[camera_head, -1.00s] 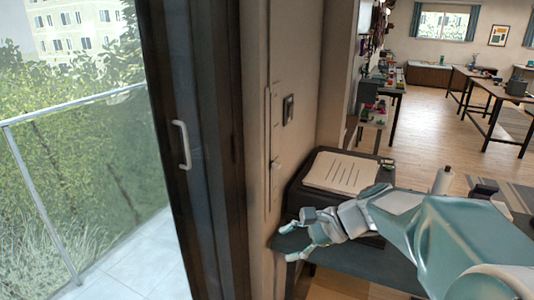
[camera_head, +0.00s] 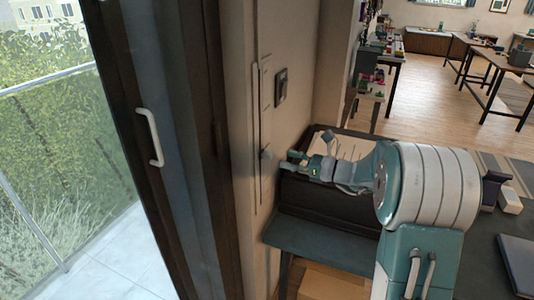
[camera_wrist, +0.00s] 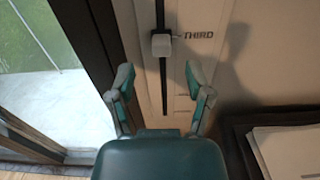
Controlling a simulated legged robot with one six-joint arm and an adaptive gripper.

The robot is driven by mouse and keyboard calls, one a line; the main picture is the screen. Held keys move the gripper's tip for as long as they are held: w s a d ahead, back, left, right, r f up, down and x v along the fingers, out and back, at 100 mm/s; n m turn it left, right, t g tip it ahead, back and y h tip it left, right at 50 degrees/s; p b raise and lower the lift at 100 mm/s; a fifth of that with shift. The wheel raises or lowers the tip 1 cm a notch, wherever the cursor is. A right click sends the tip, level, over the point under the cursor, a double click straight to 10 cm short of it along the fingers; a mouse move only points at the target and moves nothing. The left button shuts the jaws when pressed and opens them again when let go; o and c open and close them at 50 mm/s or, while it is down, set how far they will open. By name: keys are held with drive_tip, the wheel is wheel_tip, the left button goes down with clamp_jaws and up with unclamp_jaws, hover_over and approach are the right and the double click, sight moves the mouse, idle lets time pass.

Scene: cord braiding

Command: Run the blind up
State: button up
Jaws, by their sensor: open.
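A tall narrow slider panel (camera_head: 257,140) is on the beige wall beside the glass door. Its small pale knob (camera_wrist: 161,45) sits in a dark vertical slot (camera_wrist: 163,88) in the wrist view, level with the printed word "THIRD" (camera_wrist: 198,35). The knob also shows small in the head view (camera_head: 265,153). My gripper (camera_wrist: 161,76) is open and empty, its two fingers apart on either side of the slot and lower in the picture than the knob. In the head view my gripper (camera_head: 293,161) points left at the wall near the knob. No blind is clearly visible.
The dark-framed glass door (camera_head: 175,150) with a white handle (camera_head: 151,137) stands left of the panel. A dark box with papers (camera_head: 325,205) sits on a bench (camera_head: 320,238) below my arm. A wall switch (camera_head: 281,87) is right of the panel.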

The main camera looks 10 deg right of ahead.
sight(272, 155)
drive_tip(key=x, duration=0.6)
drive_tip(key=shift+w+a, duration=0.1)
drive_tip(key=shift+w, duration=0.1)
clamp_jaws()
